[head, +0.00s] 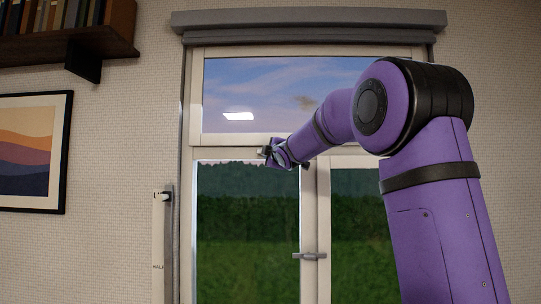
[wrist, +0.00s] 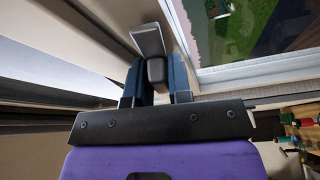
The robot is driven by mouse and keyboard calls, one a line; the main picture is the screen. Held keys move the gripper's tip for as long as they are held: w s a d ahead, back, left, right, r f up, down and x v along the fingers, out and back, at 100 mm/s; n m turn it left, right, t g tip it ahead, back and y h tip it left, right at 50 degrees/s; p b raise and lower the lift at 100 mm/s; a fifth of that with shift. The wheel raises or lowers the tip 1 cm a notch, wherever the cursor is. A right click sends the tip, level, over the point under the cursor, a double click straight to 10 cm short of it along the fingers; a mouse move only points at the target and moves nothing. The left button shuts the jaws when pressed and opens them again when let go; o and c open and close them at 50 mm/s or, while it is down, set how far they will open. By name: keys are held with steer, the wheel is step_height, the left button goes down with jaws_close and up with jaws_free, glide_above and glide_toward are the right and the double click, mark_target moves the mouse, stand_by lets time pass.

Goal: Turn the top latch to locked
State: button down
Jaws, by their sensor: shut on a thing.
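The top latch shows in the wrist view as a light grey plate (wrist: 148,38) with a dark, rounded grip below it. My gripper (wrist: 157,74) has one dark blue finger on each side of that grip and is shut on it. In the head view my gripper (head: 272,153) is at the rail between the upper pane and the lower left sash of the window (head: 250,140). There the latch is mostly hidden by my gripper, and its exact angle cannot be told.
A grey handle (head: 309,256) sits on the middle post below. A pale upright strip (head: 158,240) with lettering stands left of the frame. A shelf of books (head: 65,38) and a framed picture (head: 33,150) are on the left wall. A grey blind box (head: 305,20) runs above the window.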

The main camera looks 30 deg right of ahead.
steer(key=m+t+h, duration=0.1)
steer(key=m, duration=0.3)
steer(key=shift+f+m, duration=0.1)
steer(key=shift+m, duration=0.2)
steer(key=m+h, duration=0.2)
steer(key=m, duration=0.2)
steer(key=shift+m+t, duration=0.3)
steer(key=m+h, duration=0.1)
steer(key=m, duration=0.2)
steer(key=m+h, duration=0.2)
steer(key=m, duration=0.1)
steer(key=shift+m+g+h, duration=0.8)
steer(key=shift+m+h, duration=0.5)
steer(key=shift+m, duration=1.3)
steer(key=c, duration=1.4)
jaws_free()
